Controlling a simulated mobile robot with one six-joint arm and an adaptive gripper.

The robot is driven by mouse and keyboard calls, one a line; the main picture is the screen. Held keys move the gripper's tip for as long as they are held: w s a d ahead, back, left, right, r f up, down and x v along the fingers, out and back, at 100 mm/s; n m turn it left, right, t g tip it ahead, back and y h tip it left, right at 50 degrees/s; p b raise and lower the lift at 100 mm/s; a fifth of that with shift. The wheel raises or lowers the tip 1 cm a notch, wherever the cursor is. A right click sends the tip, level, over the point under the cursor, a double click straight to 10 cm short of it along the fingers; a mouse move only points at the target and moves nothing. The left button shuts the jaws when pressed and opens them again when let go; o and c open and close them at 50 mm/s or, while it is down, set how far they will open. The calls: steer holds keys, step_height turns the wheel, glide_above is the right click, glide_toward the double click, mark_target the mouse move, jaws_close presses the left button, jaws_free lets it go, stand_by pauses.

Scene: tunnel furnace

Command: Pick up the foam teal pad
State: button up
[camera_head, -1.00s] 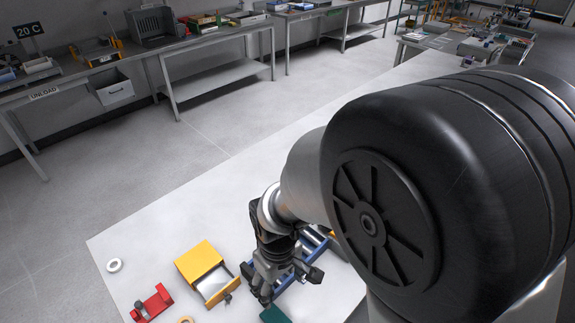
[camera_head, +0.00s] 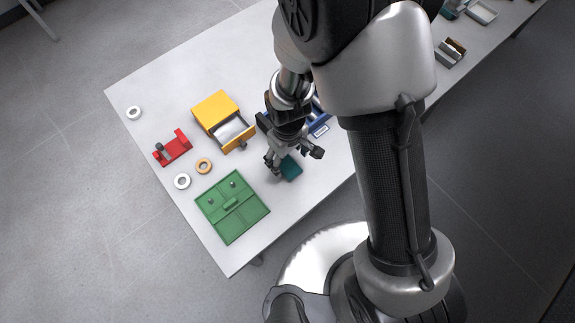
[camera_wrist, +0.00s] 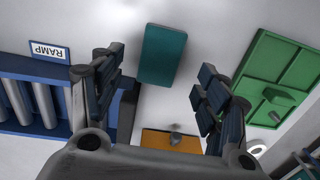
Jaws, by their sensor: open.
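The teal foam pad (camera_head: 290,169) is a small rectangular block lying flat on the white table, partly hidden by my gripper in the head view. In the wrist view the pad (camera_wrist: 162,54) lies beyond and between the spread fingers, toward the top of the picture. My gripper (camera_head: 292,160) is above the table beside the pad, pointing down. In the wrist view the gripper (camera_wrist: 158,90) is open, with nothing between its fingers.
A green divided tray (camera_head: 232,207) lies left of the pad. A yellow box with an open drawer (camera_head: 224,121), a red fixture (camera_head: 172,148) and several rings stand farther left. A blue roller ramp (camera_wrist: 32,98) is close beside my gripper. Bare table surrounds the pad.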

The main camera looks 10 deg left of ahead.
mark_target(288, 166)
step_height(288, 166, down, 5)
steer(key=shift+r+b, duration=0.2)
steer(key=shift+b, duration=0.4)
steer(key=c, duration=0.8)
